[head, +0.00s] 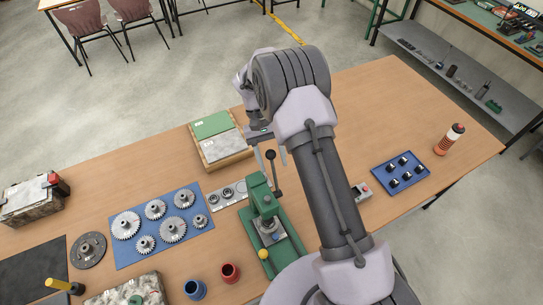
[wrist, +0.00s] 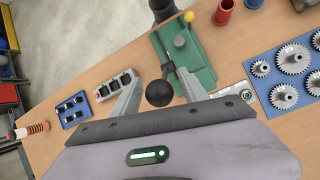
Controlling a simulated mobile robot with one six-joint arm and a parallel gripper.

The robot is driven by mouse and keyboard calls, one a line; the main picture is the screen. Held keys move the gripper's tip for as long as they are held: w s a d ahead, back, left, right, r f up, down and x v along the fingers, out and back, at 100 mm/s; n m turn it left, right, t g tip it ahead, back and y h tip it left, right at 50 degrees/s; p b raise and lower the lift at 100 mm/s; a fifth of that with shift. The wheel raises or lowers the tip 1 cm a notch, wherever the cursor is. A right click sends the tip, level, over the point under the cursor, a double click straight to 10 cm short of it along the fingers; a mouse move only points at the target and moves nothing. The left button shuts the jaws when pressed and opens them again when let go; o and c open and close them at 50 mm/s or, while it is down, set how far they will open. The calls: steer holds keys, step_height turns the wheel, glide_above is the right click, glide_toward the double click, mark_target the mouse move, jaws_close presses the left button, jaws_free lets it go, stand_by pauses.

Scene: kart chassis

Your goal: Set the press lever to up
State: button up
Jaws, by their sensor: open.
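The green press (head: 258,225) stands on the wooden bench, and part of it shows in the wrist view (wrist: 200,70). Its lever is a dark rod with a black ball knob (head: 271,155). In the head view the rod rises from the press's side, with the knob at its upper end. My gripper (head: 270,157) is open above the press, fingers pointing down. In the wrist view the knob (wrist: 159,94) shows between the two spread fingers of my gripper (wrist: 159,80), with a gap on each side. I cannot tell their exact depth relative to it.
A wooden box with a green panel (head: 212,127) stands behind the press. A blue mat with several gears (head: 160,250) lies left. Red (head: 230,272) and blue cups (head: 195,289) stand in front. A blue tray (head: 385,165) and an orange-striped bottle (head: 450,139) are right.

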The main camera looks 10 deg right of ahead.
steer(key=p+v, duration=0.4)
steer(key=v, duration=1.3)
steer(key=shift+a, duration=0.15)
steer(key=shift+w+r, duration=0.1)
